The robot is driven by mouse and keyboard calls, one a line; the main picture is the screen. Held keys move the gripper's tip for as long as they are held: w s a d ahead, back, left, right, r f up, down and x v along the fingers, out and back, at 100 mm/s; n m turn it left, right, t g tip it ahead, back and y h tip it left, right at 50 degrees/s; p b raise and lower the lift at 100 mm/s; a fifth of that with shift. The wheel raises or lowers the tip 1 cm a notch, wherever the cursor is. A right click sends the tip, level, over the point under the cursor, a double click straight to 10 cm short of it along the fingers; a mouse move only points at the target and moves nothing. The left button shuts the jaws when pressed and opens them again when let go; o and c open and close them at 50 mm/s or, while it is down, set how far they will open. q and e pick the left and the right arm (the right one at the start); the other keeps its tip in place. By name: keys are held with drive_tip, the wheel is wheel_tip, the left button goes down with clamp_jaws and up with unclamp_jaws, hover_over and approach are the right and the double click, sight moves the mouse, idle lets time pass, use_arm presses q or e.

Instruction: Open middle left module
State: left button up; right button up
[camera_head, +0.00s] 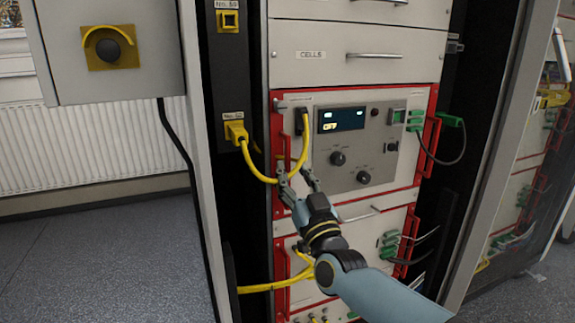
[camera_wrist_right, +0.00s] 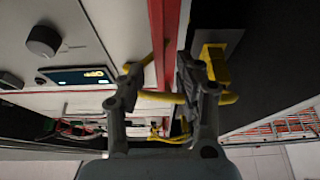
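The middle module (camera_head: 400,172) is a grey panel in a red frame, with a lit display (camera_head: 342,118), knobs and a red handle (camera_head: 281,140) on its left side. It appears seated in the rack. A yellow cable (camera_head: 262,176) hangs from the wall-side socket (camera_head: 236,133) to a black plug (camera_head: 302,121) on the panel. My right gripper (camera_head: 296,172) is open at the panel's lower left, by the cable. In the wrist view, the fingers (camera_wrist_right: 160,80) stand apart, with the red frame edge (camera_wrist_right: 163,40) and yellow cable showing between them. Contact cannot be told. My left gripper is out of view.
Drawers with metal handles (camera_head: 374,55) are above the module. Another red-framed module (camera_head: 375,240) is below, with more yellow cables (camera_head: 262,287). Green plugs with a dark cable (camera_head: 450,121) are at the right. Floor (camera_head: 110,255) at the left is clear.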

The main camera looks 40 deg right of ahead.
sight(289, 166)
drive_tip(key=shift+x, duration=1.8)
drive_tip(key=shift+f, duration=0.1)
drive_tip(key=shift+c, duration=0.2)
clamp_jaws()
